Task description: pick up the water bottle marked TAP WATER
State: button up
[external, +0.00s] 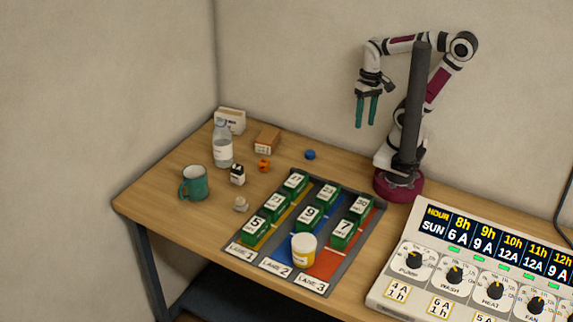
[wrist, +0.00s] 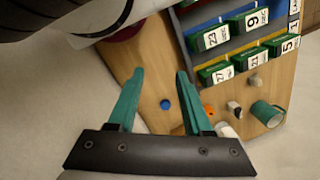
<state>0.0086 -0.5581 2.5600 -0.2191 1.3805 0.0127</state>
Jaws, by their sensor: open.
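In the wrist view a pale shape that may be the bottle (wrist: 227,131) shows partly behind the right finger and the gripper's dark bar. My gripper (external: 366,124) has green fingers pointing down, high above the table and well to the right of the bottle. In the wrist view my gripper (wrist: 160,74) is open, with nothing between its fingers.
A green mug (external: 194,183), a black-and-white small box (external: 238,174), an orange piece (external: 264,166), a brown box (external: 267,140) and a white box (external: 231,120) surround the bottle. A blue ball (external: 310,154) lies nearer the arm. A lane tray (external: 277,225) holds several green blocks.

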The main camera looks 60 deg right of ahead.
jog(key=o, duration=0.8)
jog(key=w+d+f+n+h, duration=0.1)
jog(key=w+d+n+h, duration=0.4)
jog(key=w+n+h, duration=0.55)
jog(key=n+t+y, duration=0.4)
jog(key=n+t, duration=0.9)
jog(key=n, duration=1.4)
send_near(223, 141)
jog(key=shift+h, duration=0.25)
jog(key=x, duration=0.4)
jog(key=f+x, duration=0.1)
jog(key=x, duration=0.4)
jog(key=s+x, duration=0.1)
jog(key=x, duration=0.3)
jog(key=shift+w+d+f, duration=0.25)
jog(key=shift+w+d, duration=0.05)
jog(key=shift+d, duration=0.2)
